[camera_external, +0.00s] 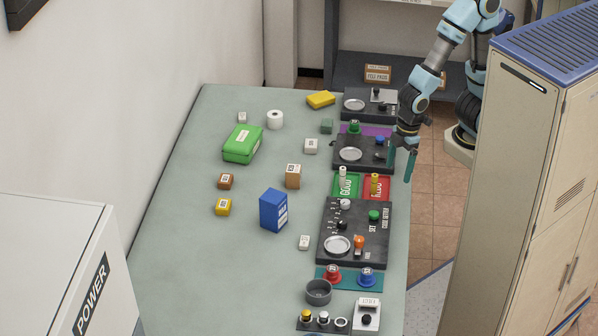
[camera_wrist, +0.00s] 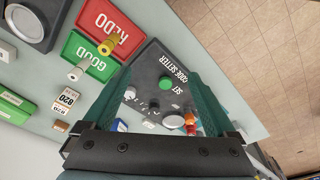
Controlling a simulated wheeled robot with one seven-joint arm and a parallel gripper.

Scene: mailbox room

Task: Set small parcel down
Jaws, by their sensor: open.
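My gripper (camera_external: 400,167) is open and empty, its teal fingers above the table's right edge beside the middle console. In the wrist view my gripper (camera_wrist: 158,70) has its fingers spread, with the code setter panel visible below and between them. Several small parcels lie on the table, and I cannot tell which one the task means. They include a brown upright box (camera_external: 292,177), a low orange-brown box (camera_external: 226,181), a yellow box (camera_external: 223,207) and white boxes (camera_external: 310,146) (camera_external: 304,242). None touches my gripper.
A green parcel (camera_external: 242,146) and a blue box (camera_external: 273,211) stand mid-table. Green GOOD (camera_external: 343,190) and red REDO (camera_external: 377,191) pads lie beyond the code setter (camera_external: 355,235). A tall cabinet (camera_external: 510,130) stands at right. The table's left front (camera_external: 190,270) is clear.

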